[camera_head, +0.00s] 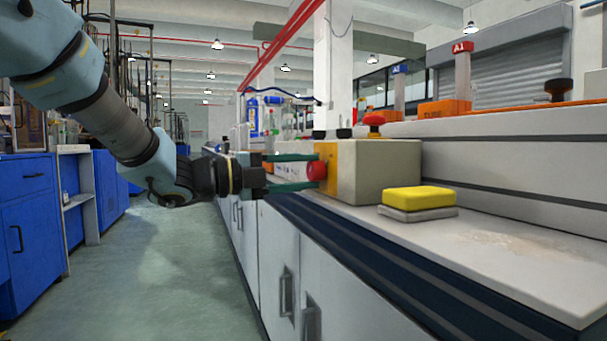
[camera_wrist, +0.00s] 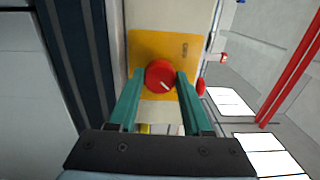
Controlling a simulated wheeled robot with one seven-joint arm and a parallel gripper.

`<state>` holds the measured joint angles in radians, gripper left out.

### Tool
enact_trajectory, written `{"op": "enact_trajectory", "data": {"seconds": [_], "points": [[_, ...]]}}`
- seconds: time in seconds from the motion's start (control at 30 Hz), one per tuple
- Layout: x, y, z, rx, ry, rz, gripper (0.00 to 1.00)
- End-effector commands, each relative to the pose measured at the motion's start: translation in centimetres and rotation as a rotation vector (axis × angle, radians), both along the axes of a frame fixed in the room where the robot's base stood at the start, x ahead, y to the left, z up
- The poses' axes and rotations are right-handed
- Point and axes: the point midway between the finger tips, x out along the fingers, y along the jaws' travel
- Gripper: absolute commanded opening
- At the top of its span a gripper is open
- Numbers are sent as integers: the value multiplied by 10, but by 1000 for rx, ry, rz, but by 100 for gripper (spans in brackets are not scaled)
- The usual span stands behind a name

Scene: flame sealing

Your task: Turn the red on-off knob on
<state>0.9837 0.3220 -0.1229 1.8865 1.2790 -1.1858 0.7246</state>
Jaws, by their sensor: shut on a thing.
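The red on-off knob (camera_wrist: 160,76) sits on the yellow front plate (camera_wrist: 145,42) of a beige box, with a white mark on its face pointing to the lower right in the wrist view. In the head view the knob (camera_head: 316,170) sticks out from the box (camera_head: 385,170) on the bench. My gripper (camera_head: 312,171) reaches it level from the left. Its two green fingers are shut on the knob, one on each side, as the wrist view (camera_wrist: 159,80) also shows.
A red mushroom-shaped button (camera_head: 374,120) stands on top of the box. A yellow sponge-like block (camera_head: 418,197) on a grey base lies right of the box on the white bench top (camera_head: 520,250). Orange racks (camera_head: 445,110) stand on the raised shelf behind. The aisle floor is clear.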

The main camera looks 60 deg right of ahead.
Motion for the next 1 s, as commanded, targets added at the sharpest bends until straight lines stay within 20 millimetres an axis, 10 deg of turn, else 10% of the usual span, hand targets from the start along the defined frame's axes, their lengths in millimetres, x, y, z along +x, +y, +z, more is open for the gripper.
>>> {"op": "enact_trajectory", "data": {"seconds": [0.1,0.13,0.37,0.73,1.0], "points": [[0,0,-1,1,-1,-1,0],[0,0,-1,1,-1,-1,52],[0,0,0,1,1,-1,78],[5,6,1,1,1,1,79],[34,46,1,2,1,5,79]]}}
